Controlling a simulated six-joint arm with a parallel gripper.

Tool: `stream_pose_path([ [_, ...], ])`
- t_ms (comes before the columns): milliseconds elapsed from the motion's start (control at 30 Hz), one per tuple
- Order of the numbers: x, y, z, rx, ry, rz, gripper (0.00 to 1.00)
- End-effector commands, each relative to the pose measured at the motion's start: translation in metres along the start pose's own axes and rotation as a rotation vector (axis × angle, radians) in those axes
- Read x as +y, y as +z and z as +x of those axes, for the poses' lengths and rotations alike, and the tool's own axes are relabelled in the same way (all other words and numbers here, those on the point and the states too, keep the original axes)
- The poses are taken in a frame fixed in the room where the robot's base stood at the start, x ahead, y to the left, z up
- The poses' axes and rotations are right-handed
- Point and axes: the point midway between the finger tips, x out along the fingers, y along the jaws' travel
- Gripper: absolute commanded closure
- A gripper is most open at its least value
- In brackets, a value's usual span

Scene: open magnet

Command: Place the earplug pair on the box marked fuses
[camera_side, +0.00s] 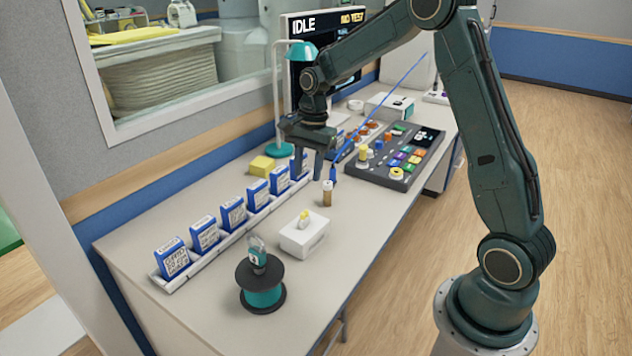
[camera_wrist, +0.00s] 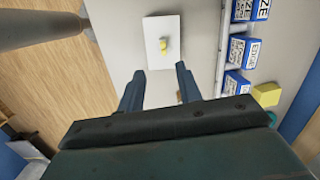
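A small yellow item (camera_side: 304,216), which looks like the earplug pair, lies on top of a white box (camera_side: 297,240); it also shows in the wrist view (camera_wrist: 163,46). I can read no mark on the white box. Several blue-and-white boxes (camera_side: 232,214) stand in a row in a long white tray; their labels are too small to tell which says fuses. My gripper (camera_side: 308,174) points down above the bench, behind the white box in the side view. In the wrist view its fingers (camera_wrist: 159,73) are apart with nothing between them.
A teal spool (camera_side: 263,294) with a tagged item on top stands at the near end. A small brown vial (camera_side: 327,194) stands near my gripper. A yellow block (camera_side: 262,166) and teal lamp (camera_side: 279,149) are behind the tray. A button panel (camera_side: 392,158) is at right.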

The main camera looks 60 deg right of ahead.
Motion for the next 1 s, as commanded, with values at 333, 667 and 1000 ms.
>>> stream_pose_path([
  [333,0.036,0.051,-0.066,0.076,-0.076,-0.320,0.65],
  [667,0.089,0.096,-0.113,0.165,-0.140,-0.649,0.65],
  [1000,0.153,0.131,-0.138,0.273,-0.192,-0.979,0.65],
])
